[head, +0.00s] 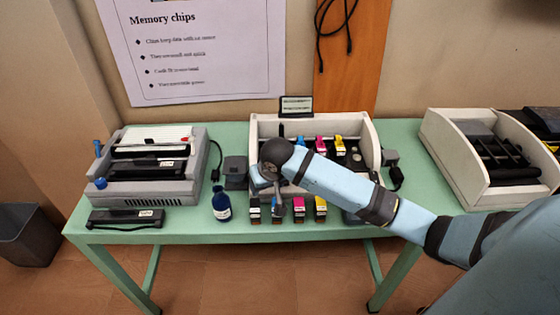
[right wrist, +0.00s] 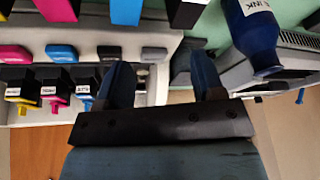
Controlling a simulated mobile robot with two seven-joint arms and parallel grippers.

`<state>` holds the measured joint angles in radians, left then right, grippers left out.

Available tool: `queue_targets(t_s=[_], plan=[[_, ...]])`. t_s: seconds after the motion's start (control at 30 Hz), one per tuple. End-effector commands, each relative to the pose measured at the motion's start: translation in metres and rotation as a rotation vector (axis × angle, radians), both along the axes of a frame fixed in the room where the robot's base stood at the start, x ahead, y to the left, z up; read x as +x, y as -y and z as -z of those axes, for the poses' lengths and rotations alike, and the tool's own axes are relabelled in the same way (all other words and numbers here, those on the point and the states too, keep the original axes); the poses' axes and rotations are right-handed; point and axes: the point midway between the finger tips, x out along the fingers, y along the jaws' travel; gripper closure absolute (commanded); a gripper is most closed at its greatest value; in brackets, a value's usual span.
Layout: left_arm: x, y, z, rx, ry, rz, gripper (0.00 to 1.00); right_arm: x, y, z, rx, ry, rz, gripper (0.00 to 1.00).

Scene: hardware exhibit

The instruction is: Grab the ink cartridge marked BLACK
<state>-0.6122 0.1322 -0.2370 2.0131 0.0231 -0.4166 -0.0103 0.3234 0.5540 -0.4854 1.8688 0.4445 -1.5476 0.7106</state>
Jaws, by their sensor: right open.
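A row of ink cartridges stands at the front of the white case: a black one (head: 254,211), a cyan one, a magenta one (head: 298,208) and a yellow one (head: 320,208). I cannot read their labels. My right gripper (head: 277,207) is over this row, near the black and cyan ones and partly hiding the cyan one. In the right wrist view the gripper (right wrist: 163,86) is open with nothing between its fingers. There a dark cartridge (right wrist: 187,12) shows at the top edge, beside the cyan one (right wrist: 126,10). My left gripper is out of view.
A blue ink bottle (head: 221,204) stands left of the row, close to the fingers in the right wrist view (right wrist: 254,32). More coloured cartridges (head: 321,145) sit inside the case (head: 372,150). A grey printer (head: 195,180) is left; another white case (head: 450,160) is right.

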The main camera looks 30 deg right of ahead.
Motion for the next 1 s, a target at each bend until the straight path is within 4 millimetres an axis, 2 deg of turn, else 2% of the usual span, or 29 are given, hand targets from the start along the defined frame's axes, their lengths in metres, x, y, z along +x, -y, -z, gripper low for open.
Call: queue_targets(t_s=[0.03,0.1,0.2,0.3,0.4,0.53,0.8,1.0], plan=[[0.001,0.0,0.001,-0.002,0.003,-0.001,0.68,0.025,0.022,-0.019,-0.022,0.007,0.06,0.38],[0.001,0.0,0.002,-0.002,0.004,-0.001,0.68,0.048,0.045,-0.039,-0.034,0.001,0.147,0.38],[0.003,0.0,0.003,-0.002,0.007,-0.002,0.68,0.072,0.075,-0.067,-0.044,0.0,0.257,0.38],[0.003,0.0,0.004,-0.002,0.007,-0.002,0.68,0.086,0.097,-0.088,-0.047,0.001,0.34,0.38],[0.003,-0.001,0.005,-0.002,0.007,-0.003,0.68,0.094,0.11,-0.1,-0.047,0.002,0.391,0.38],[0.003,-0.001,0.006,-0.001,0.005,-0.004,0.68,0.099,0.118,-0.095,-0.046,-0.001,0.413,0.38],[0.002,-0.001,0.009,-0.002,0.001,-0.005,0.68,0.116,0.128,-0.046,-0.046,0.001,0.412,0.38],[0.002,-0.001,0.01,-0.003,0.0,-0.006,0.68,0.123,0.132,-0.027,-0.046,0.002,0.41,0.38]])
